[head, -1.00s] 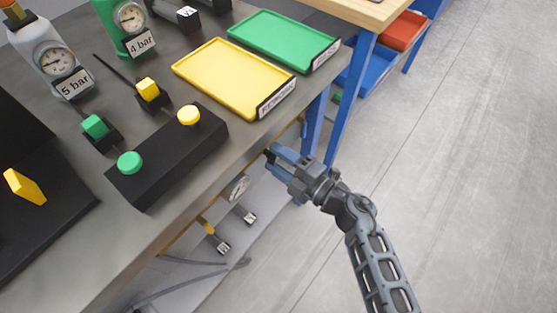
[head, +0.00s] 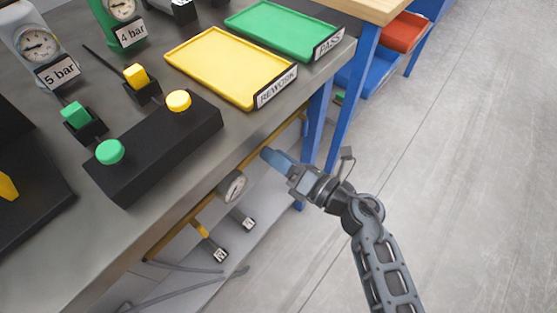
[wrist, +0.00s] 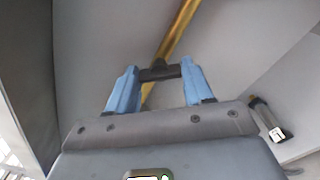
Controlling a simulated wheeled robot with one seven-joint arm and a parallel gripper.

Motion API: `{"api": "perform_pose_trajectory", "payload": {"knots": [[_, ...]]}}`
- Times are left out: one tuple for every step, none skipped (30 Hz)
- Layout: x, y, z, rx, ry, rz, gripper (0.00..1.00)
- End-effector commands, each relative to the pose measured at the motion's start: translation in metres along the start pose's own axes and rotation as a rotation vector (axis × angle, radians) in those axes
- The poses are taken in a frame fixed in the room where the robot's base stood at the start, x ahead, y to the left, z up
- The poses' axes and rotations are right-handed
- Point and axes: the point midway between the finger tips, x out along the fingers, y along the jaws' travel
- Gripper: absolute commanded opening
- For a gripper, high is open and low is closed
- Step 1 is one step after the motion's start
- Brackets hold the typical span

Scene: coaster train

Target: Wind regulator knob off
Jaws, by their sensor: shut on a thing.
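My gripper (head: 270,157) is under the front edge of the bench, to the right of a round white-faced gauge (head: 232,186). In the wrist view, its two blue fingers (wrist: 160,76) are on either side of a small dark part, which looks like the regulator knob (wrist: 159,72). The fingers are shut on it. The knob lies across a yellow pipe (wrist: 178,35). In the head view the knob is hidden by the fingers and the bench edge.
A yellow pipe (head: 160,243) runs below the bench edge, with labelled valves (head: 218,253) and grey hoses near it. The bench top carries a black button box (head: 150,150), a yellow tray (head: 230,65) and a green tray (head: 285,30). A blue leg (head: 340,120) stands behind my gripper. The floor at right is clear.

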Motion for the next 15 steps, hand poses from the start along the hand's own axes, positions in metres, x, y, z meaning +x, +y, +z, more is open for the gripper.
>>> {"api": "perform_pose_trajectory", "payload": {"knots": [[-0.0009,-0.0036,-0.0026,-0.043,0.0,-0.002,0.21],[-0.0009,-0.0038,-0.0027,-0.071,0.0,-0.002,0.21],[-0.0009,-0.0038,-0.0028,-0.109,0.0,-0.002,0.21],[-0.0009,-0.0038,-0.0028,-0.137,0.0,-0.002,0.21],[-0.0009,-0.0038,-0.0028,-0.167,0.0,-0.002,0.21],[-0.001,-0.0039,-0.003,-0.204,0.0,-0.002,0.21],[-0.001,-0.004,-0.0031,-0.232,0.0,-0.002,0.21],[-0.001,-0.004,-0.0032,-0.26,0.001,-0.002,0.21],[-0.001,-0.004,-0.0031,-0.299,0.001,-0.002,0.21],[-0.001,-0.004,-0.0032,-0.328,0.001,-0.002,0.21],[-0.001,-0.0041,-0.0033,-0.355,0.001,-0.002,0.21],[-0.001,-0.0042,-0.0034,-0.393,0.001,-0.002,0.21],[-0.0009,-0.0042,-0.0033,-0.423,0.001,-0.002,0.21],[-0.0009,-0.0041,-0.0033,-0.451,0.001,-0.002,0.21],[-0.0009,-0.0042,-0.0034,-0.488,0.001,-0.002,0.21]]}}
